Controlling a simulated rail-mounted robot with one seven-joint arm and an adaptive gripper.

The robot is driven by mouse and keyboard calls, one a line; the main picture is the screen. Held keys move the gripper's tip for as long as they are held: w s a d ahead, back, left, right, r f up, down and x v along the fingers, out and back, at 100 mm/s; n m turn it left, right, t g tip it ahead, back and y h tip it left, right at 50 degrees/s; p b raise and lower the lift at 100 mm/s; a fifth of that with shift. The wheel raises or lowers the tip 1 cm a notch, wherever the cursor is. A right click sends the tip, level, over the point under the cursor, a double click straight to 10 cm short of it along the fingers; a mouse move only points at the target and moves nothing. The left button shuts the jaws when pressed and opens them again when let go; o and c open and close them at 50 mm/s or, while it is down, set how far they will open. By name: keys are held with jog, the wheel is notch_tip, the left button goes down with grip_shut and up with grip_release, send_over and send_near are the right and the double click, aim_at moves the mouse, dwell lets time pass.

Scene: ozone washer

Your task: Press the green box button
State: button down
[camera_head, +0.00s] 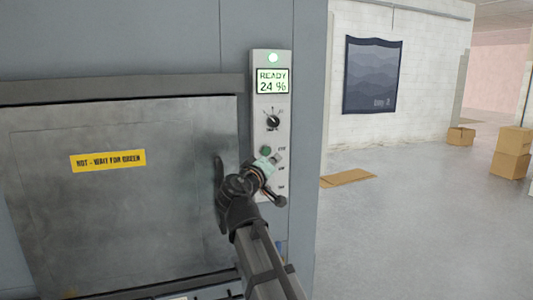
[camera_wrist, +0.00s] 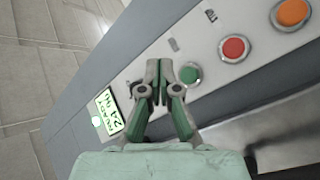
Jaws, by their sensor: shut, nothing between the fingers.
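The green button (camera_wrist: 190,75) is round, in a pale ring on the light grey control panel (camera_wrist: 205,52). In the wrist view it is just right of my gripper (camera_wrist: 159,66), whose fingers are closed together and empty. Whether the tips touch the panel cannot be told. In the head view the green button (camera_head: 266,150) shows beside my gripper (camera_head: 276,157), which is in front of the panel's lower half. My arm hides the lower buttons there.
A red button (camera_wrist: 233,48) and an orange button (camera_wrist: 291,13) follow along the panel. The display (camera_head: 272,81) reads READY 24 %, under a lit green lamp (camera_head: 273,58). A black knob (camera_head: 273,122) is below it. The washer door (camera_head: 120,210) is left.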

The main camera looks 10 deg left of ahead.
aim_at(266, 151)
jog(key=shift+w+a+b, duration=0.25)
jog(key=shift+w+a, duration=0.1)
jog(key=shift+w, duration=0.35)
jog(key=shift+w+a+b, duration=0.2)
jog(key=shift+w+a, duration=0.1)
jog(key=shift+w, duration=0.45)
jog(key=shift+w+a+b, duration=0.25)
jog(key=shift+w+a, duration=0.1)
jog(key=shift+w, duration=0.35)
jog(key=shift+w+a+b, duration=0.2)
jog(key=shift+w+b, duration=0.2)
jog(key=shift+b, duration=0.05)
jog(key=shift+w+a+b, duration=0.2)
jog(key=shift+w+b, duration=0.15)
jog(key=shift+w, duration=0.05)
dwell(0.6)
dwell(0.3)
jog(key=shift+s+d, duration=0.4)
jog(key=shift+s, duration=0.45)
